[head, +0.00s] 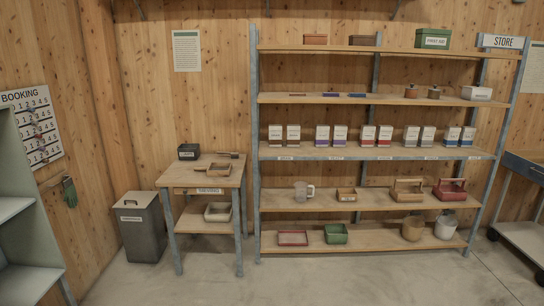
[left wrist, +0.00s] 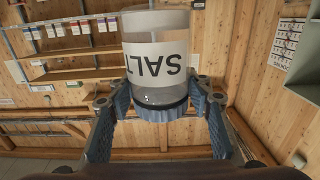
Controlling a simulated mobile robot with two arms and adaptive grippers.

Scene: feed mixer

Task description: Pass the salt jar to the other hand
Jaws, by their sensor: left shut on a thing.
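The salt jar (left wrist: 156,65) fills the upper middle of the left wrist view. It is a clear cylinder with a white label reading SALT, which stands upside down in that picture, and a blue lid (left wrist: 160,112) at its lower end there. My left gripper (left wrist: 158,103) is shut on the jar, with one blue finger on each side of its lid end. The jar's inside looks pale or empty; I cannot tell which. Neither gripper nor the jar shows in the head view. My right gripper is in neither view.
A tall shelf rack (head: 366,153) with several boxes, tins and baskets stands against the wooden wall. Left of it are a small wooden table (head: 205,177) and a grey lidded bin (head: 141,230). The concrete floor (head: 330,280) in front is clear.

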